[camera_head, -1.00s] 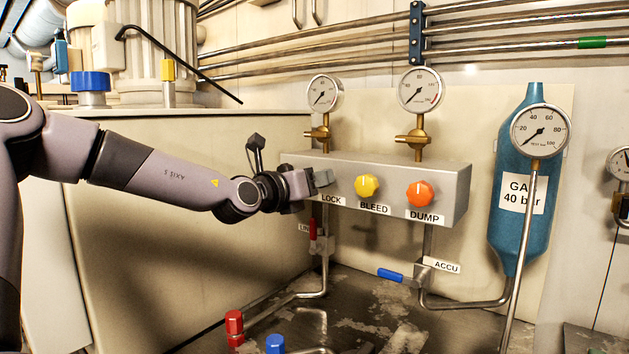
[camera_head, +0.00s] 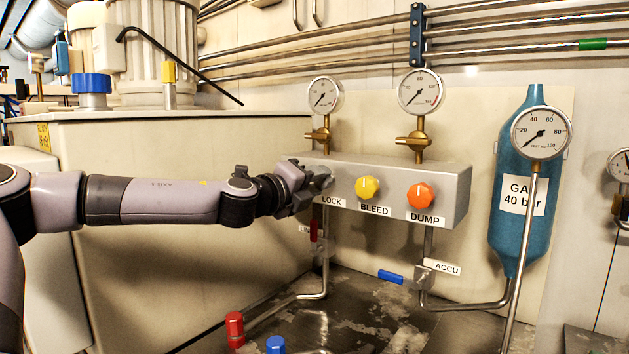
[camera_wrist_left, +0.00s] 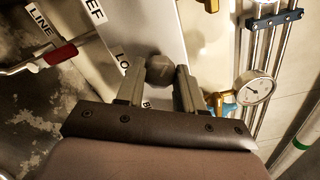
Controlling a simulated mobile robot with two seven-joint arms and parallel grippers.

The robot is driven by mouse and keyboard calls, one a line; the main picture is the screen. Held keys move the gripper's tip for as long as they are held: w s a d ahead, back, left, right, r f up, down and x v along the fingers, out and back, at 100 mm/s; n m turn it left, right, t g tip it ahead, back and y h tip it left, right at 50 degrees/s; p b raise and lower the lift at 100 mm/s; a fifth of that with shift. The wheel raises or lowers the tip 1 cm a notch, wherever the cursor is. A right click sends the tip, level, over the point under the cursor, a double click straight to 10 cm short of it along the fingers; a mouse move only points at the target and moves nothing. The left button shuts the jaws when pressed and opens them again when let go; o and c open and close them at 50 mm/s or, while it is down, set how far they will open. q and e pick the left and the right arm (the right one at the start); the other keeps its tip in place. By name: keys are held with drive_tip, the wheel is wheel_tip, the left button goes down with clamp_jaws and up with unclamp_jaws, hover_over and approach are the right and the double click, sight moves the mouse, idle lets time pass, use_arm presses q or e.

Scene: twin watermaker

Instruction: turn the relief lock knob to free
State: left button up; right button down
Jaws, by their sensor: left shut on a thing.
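The grey lock knob (camera_wrist_left: 160,66) sits on the front of a metal valve box (camera_head: 455,197), above the LOCK label (camera_head: 332,202). My left gripper (camera_head: 320,182) reaches in from the left. In the left wrist view its two fingers (camera_wrist_left: 160,80) are shut on the knob, one on each side. In the head view the gripper hides most of the knob, so its setting cannot be read. My right gripper is not in view.
A yellow BLEED knob (camera_head: 367,188) and an orange DUMP knob (camera_head: 420,196) stand to the right on the box. Two gauges (camera_head: 323,95) (camera_head: 421,91) rise above it. Below hang a red-handled valve (camera_head: 314,231) and a blue handle (camera_head: 391,276). A blue bottle (camera_head: 515,236) stands further right.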

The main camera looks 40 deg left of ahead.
use_arm(q)
drive_tip(key=n, duration=0.5)
drive_tip(key=shift+f+b, duration=0.15)
drive_tip(key=shift+b, duration=0.15)
drive_tip(key=shift+n+b, duration=0.4)
drive_tip(key=shift+n, duration=1.4)
drive_tip(key=o, duration=1)
drive_tip(key=shift+o, duration=0.2)
drive_tip(key=shift+s, duration=0.15)
